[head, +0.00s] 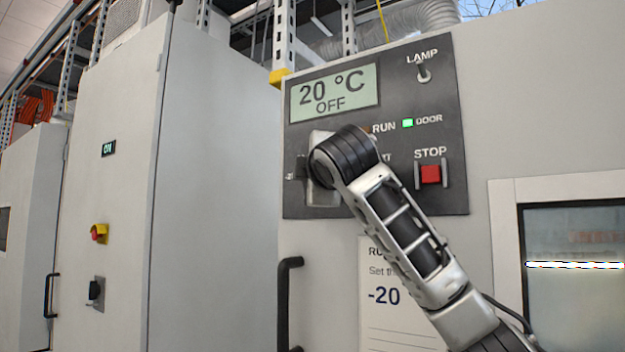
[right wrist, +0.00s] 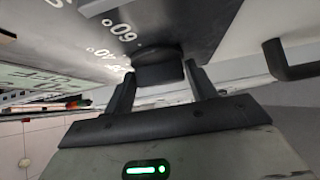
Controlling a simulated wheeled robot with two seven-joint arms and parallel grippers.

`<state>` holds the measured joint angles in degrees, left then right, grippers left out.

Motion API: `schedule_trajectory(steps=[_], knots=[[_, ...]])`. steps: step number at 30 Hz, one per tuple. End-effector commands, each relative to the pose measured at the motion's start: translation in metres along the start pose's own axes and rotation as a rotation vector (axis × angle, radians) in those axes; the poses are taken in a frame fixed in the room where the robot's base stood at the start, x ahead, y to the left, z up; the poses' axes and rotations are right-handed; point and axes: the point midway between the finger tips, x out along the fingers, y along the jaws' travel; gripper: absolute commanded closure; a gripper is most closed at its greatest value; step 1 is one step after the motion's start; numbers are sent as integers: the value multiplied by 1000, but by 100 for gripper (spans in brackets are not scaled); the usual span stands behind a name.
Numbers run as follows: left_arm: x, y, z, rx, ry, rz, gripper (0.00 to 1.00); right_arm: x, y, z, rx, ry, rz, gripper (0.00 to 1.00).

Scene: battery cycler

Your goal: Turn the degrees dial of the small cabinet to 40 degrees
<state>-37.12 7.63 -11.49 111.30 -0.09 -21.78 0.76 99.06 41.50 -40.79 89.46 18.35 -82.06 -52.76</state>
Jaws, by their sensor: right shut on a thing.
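The small cabinet's dark control panel (head: 398,110) fills the middle of the head view, and its display (head: 334,91) reads 20 °C and OFF. My right arm reaches up to the panel's lower left and hides the dial there. In the right wrist view the black degrees dial (right wrist: 157,70) sits between the two fingers of my right gripper (right wrist: 160,76), which is shut on it. Scale marks 60 and 40 show beside the dial; where its pointer stands is not clear. My left gripper is in neither view.
A red STOP button (head: 431,174), a LAMP switch (head: 423,73) and a lit green DOOR light (head: 407,123) share the panel. A black handle (head: 284,300) is below left and a framed window (head: 570,262) right. A paper card (head: 376,300) is partly covered by my arm.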

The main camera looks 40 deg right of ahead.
Motion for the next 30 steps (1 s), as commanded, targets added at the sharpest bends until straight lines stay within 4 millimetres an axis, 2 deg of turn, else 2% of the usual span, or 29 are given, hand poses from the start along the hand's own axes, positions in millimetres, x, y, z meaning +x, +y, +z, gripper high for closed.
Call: schedule_trajectory(steps=[2,15,23,30], knots=[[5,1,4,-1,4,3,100,0,-6,0,31,1,27,66],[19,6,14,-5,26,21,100,1,-10,-2,269,2,266,66],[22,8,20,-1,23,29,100,2,-10,-2,383,1,380,66],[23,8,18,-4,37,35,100,2,-9,-2,440,-1,436,66]])
